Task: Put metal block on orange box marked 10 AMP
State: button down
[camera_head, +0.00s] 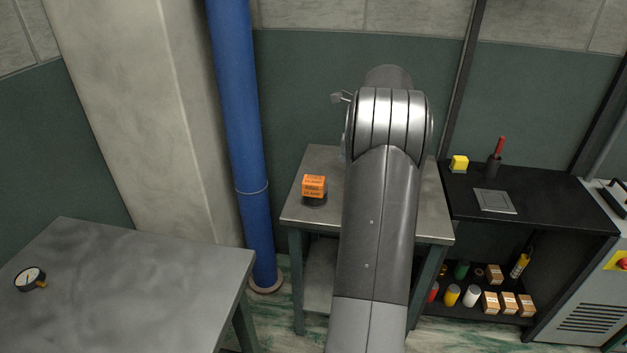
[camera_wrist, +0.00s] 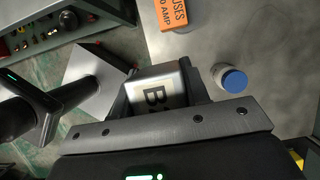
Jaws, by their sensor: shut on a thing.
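My gripper (camera_wrist: 157,84) is shut on a metal block (camera_wrist: 160,92) with a dark letter B on its pale face; the rest of its marking is cut off. The orange box (camera_wrist: 179,12) marked FUSES and 10 AMP shows at the top edge of the wrist view, partly out of frame, beyond the block and apart from it. In the head view the orange box (camera_head: 314,184) is on the metal table, at or on a dark round thing. There my arm hides the block and most of my gripper.
A blue-capped jar (camera_wrist: 231,79) stands right of my gripper on the metal table (camera_head: 325,155). A black shelf unit (camera_head: 545,205) with a yellow block (camera_head: 459,163) stands to the right. A blue pipe (camera_head: 240,120) rises left of the table. A gauge (camera_head: 30,278) lies on another table.

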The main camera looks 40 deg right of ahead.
jog(key=shift+d, duration=0.1)
send_over(307, 179)
jog(key=d, duration=0.1)
jog(key=f, duration=0.4)
jog(key=s+f, duration=0.1)
jog(key=f, duration=0.1)
jog(key=shift+f, duration=2.4)
jog(key=shift+f, duration=0.15)
jog(key=c, duration=0.8)
grip_release()
